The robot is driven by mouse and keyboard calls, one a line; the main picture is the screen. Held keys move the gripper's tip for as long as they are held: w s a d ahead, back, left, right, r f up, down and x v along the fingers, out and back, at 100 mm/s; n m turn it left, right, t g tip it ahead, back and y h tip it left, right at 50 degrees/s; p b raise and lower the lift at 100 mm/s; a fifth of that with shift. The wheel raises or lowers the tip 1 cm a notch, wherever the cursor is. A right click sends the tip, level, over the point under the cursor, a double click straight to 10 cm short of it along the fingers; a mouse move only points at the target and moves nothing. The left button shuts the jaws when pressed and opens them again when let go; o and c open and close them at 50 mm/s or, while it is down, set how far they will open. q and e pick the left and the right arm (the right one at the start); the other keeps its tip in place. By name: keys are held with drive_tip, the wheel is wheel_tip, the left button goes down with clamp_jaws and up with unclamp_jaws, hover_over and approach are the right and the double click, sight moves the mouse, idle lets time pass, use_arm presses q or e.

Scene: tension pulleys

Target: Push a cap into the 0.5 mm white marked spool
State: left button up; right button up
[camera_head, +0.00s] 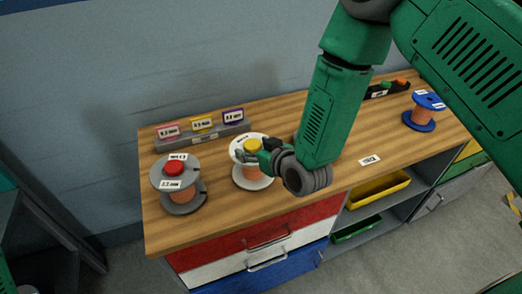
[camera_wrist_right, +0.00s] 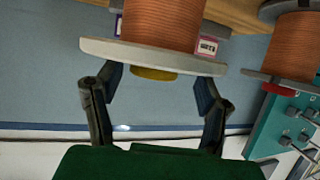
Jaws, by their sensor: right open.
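The white spool (camera_head: 252,181) with copper-coloured wire stands on the wooden bench, left of its middle. A yellow cap (camera_head: 252,145) sits at the centre of its top flange; how deep it sits cannot be told. My right gripper (camera_head: 258,151) is at the spool's top, its fingers partly hiding the flange. In the right wrist view, the picture is upside down: the open fingers (camera_wrist_right: 158,86) lie on either side of the yellow cap (camera_wrist_right: 153,74), with a gap to it, near the white flange (camera_wrist_right: 105,48). My left gripper does not show.
A grey spool (camera_head: 160,176) with a red cap (camera_head: 174,169) stands left of the white one. A blue spool (camera_head: 422,116) stands at the far right. A grey rack (camera_head: 203,137) with several labelled slots is behind. A label (camera_head: 370,160) lies on clear bench to the right.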

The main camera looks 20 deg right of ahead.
drive_tip(key=v, duration=1.1)
drive_tip(key=shift+a, duration=0.1)
drive_tip(key=s+d+f+g+h+b, duration=0.1)
drive_tip(key=s+d+f+g+b, duration=0.15)
drive_tip(key=s+f, duration=0.45)
drive_tip(key=s+d+f+g+h+b, duration=0.15)
drive_tip(key=s+f+g, duration=0.25)
drive_tip(key=f, duration=0.5)
drive_tip(key=s+d+f+m+g, duration=0.1)
drive_tip(key=s+d+f+g, duration=0.1)
drive_tip(key=s, duration=0.5)
drive_tip(key=s+d+f+m+g+b, duration=0.1)
drive_tip(key=s+d+f+g, duration=0.2)
drive_tip(key=s+f, duration=0.3)
drive_tip(key=shift+s+f+g+h, duration=0.2)
drive_tip(key=shift+s+g+h, duration=0.25)
drive_tip(key=shift+s, duration=0.1)
drive_tip(key=shift+w, duration=0.15)
